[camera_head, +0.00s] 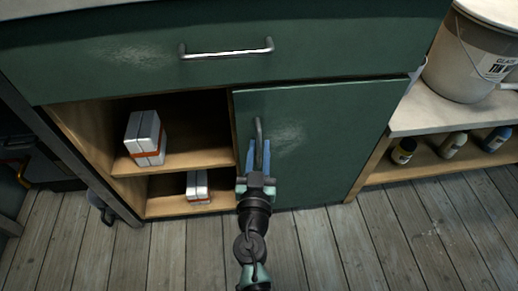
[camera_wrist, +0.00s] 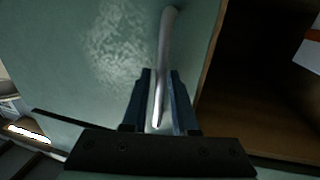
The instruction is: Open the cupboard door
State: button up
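The green cupboard door (camera_head: 320,140) covers the right half of the cupboard's lower part. It looks about flush with the front; I cannot tell if it is slightly ajar. Its upright metal handle (camera_head: 259,135) is near its left edge. My gripper (camera_head: 258,160) is at the handle's lower part. In the wrist view, the handle (camera_wrist: 165,45) runs down between the two blue fingers of my gripper (camera_wrist: 161,85). The fingers stand on either side of it with narrow gaps, so they look open around it.
The left half of the cupboard is open, with a wooden shelf (camera_head: 190,157) holding a white box (camera_head: 145,135); another box (camera_head: 197,186) sits below. A drawer (camera_head: 140,58) with a horizontal handle is above. Right are a bucket (camera_head: 465,60) and small bottles (camera_head: 453,144). Plank floor lies in front.

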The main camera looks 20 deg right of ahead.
grip_shut()
dwell(1.3)
